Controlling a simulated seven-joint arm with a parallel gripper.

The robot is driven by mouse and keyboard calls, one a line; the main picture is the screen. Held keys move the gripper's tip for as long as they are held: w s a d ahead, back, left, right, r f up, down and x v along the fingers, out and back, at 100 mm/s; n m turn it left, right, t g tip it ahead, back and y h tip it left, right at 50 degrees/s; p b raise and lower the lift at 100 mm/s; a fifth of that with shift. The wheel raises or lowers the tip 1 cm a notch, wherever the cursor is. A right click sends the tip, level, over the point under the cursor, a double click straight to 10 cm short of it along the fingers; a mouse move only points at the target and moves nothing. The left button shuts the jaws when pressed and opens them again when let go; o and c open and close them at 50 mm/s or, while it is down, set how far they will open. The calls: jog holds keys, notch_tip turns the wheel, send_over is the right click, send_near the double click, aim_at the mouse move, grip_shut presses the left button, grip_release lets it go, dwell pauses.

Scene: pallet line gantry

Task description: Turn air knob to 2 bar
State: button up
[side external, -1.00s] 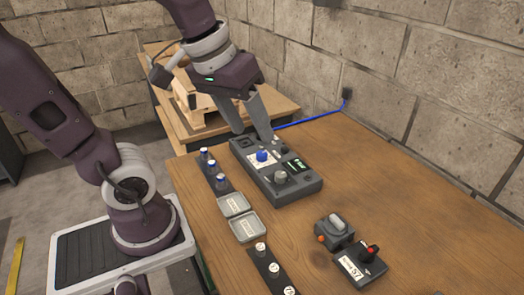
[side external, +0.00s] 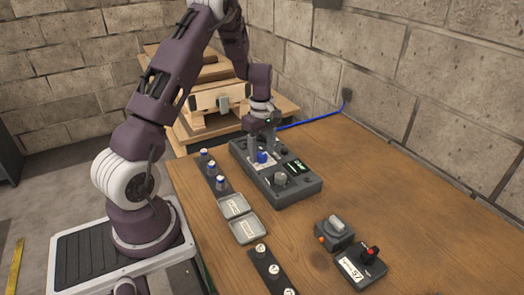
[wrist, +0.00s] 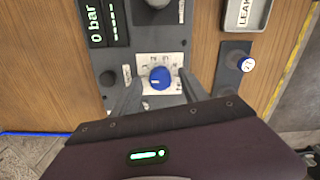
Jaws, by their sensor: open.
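The blue air knob (side external: 262,157) stands on a white dial plate on the grey control panel (side external: 306,190). In the wrist view, the knob (wrist: 160,77) is near the middle, with dial marks around it. My gripper (side external: 263,151) points down over the panel at the knob. It is open, with one finger on each side of the knob in the wrist view (wrist: 162,82). The fingers look apart from the knob; their exact height is hard to tell. The panel's display (wrist: 97,22) reads 0 bar.
A grey knob (side external: 280,178) sits on the panel near the display. Two labelled trays (side external: 245,229) and a strip of blue-capped vials (side external: 212,167) lie to the left. A switch box (side external: 334,232) and a red-knobbed box (side external: 362,267) stand in front. The table's right side is clear.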

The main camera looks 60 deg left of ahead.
jog(key=shift+c, duration=0.4)
grip_shut()
jog(key=m, duration=0.6)
jog(key=shift+m, duration=0.4)
jog(key=m, duration=0.3)
jog(key=shift+m, duration=2.1)
